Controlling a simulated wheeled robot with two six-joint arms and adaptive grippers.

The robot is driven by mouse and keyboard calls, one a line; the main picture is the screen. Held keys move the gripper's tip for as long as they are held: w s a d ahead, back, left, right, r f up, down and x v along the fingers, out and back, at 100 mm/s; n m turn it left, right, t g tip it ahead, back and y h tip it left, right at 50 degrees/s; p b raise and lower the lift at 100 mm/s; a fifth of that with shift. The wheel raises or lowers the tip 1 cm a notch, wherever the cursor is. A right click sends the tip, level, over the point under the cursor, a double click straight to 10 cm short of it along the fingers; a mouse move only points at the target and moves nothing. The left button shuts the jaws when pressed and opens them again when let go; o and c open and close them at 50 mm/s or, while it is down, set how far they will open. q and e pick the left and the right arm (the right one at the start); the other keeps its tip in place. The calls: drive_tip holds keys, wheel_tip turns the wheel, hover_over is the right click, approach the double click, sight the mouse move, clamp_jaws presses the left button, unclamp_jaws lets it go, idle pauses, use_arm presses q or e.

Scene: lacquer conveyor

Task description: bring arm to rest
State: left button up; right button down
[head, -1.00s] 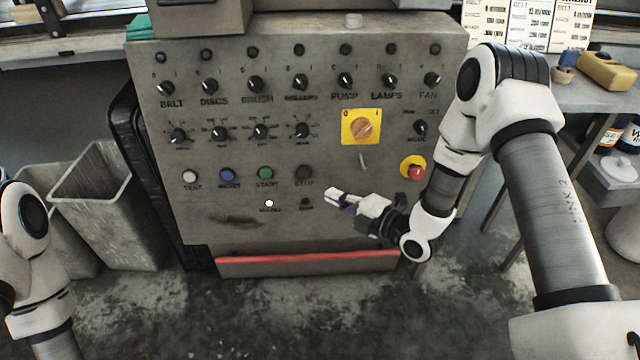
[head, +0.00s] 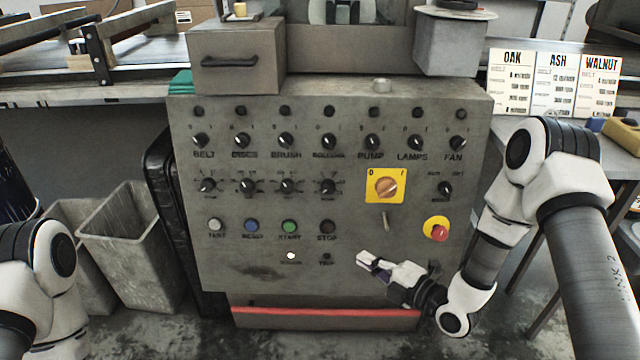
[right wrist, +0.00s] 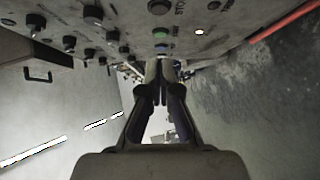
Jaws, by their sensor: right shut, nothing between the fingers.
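My right gripper (head: 367,260) is shut and empty. It is in front of the lower part of the grey control panel (head: 270,272), below the yellow main switch (head: 386,187) and to the right of the STOP button (head: 327,227). In the right wrist view the closed fingers (right wrist: 160,72) point toward the panel, close to the green button (right wrist: 161,34) in the picture. I cannot tell whether they touch the panel. My left arm shows at the left edge of the head view, but its gripper is out of sight.
A red emergency stop (head: 437,230) sticks out right of the gripper. A red bar (head: 330,311) runs below the panel. Grey bins (head: 130,235) stand at the left. Cards for OAK, ASH and WALNUT (head: 555,85) stand at the right back.

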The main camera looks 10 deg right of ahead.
drive_tip(key=s+a+f+m+g+h, duration=0.2)
drive_tip(key=s+f+m+g, duration=0.15)
drive_tip(key=s+f, duration=0.35)
drive_tip(key=s+a+f+m+g+h, duration=0.1)
drive_tip(key=s+a+f+m+g, duration=0.2)
drive_tip(key=s+f, duration=0.45)
drive_tip(key=s+d+f+m+g+h, duration=0.3)
drive_tip(key=s+m+g, duration=0.1)
drive_tip(key=s+m, duration=0.35)
drive_tip(key=s+d+f+m+g+h, duration=0.2)
drive_tip(key=s+d+m+g, duration=0.2)
drive_tip(key=s+m, duration=0.4)
wheel_tip(320, 180, up, 26)
drive_tip(key=m+p, duration=0.1)
drive_tip(key=p, duration=2.6)
drive_tip(key=shift+w+a+r, duration=0.15)
drive_tip(key=shift+w+a, duration=0.1)
drive_tip(key=shift+w, duration=0.2)
